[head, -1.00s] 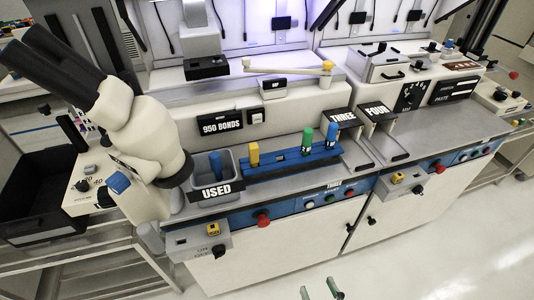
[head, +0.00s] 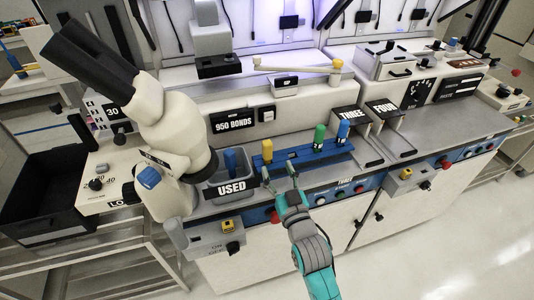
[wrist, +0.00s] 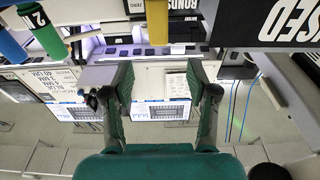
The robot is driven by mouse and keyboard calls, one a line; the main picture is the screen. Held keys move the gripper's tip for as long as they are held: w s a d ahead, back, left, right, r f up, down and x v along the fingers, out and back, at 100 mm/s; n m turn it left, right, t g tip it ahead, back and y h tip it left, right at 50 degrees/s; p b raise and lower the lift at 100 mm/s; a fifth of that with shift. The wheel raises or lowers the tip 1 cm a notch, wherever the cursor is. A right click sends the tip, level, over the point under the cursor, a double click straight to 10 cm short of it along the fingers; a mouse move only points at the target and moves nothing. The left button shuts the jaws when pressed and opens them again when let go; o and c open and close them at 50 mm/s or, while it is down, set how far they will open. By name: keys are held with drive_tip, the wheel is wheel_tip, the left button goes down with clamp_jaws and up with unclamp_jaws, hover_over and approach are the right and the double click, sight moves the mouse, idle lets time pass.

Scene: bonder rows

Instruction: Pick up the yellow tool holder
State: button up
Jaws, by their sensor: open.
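The yellow tool holder (head: 267,150) stands upright at the left end of the blue rack (head: 304,157). In the wrist view the yellow holder (wrist: 157,22) shows at the top, cut off by the frame edge, lined up between my fingers but beyond their tips. My gripper (head: 279,173) is open and empty, in front of the rack's left part and just short of the yellow holder. Its two spread fingers also show in the wrist view (wrist: 168,80). Nothing hides the holder in the head view.
A green holder (head: 319,136) and a blue holder (head: 343,132) stand further right in the rack. The grey USED bin (head: 212,188), with a blue holder (head: 230,160) inside, is close on the left, beside the microscope (head: 165,130). A red knob (head: 274,215) is on the front panel.

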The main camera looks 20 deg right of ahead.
sight(269, 147)
drive_tip(key=w, duration=0.3)
drive_tip(key=w+r, duration=0.1)
drive_tip(key=w, duration=0.6)
drive_tip(key=shift+w+r, duration=0.15)
drive_tip(key=shift+r, duration=0.15)
clamp_jaws()
